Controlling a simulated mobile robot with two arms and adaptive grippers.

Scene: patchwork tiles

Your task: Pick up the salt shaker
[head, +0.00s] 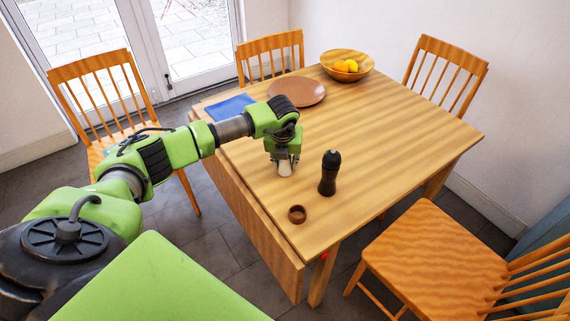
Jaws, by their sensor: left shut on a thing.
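The salt shaker (285,170) is a small, whitish object on the wooden table, near the table's left side. My left gripper (284,161) points down over it and is shut on it. The gripper covers the upper part of the shaker. I cannot tell whether its base touches the tabletop. My right gripper is not in view.
A dark pepper mill (329,173) stands just right of my left gripper. A brown plate (297,92), a blue napkin (230,107) and a wooden fruit bowl (347,66) lie farther back. The table's right side is clear.

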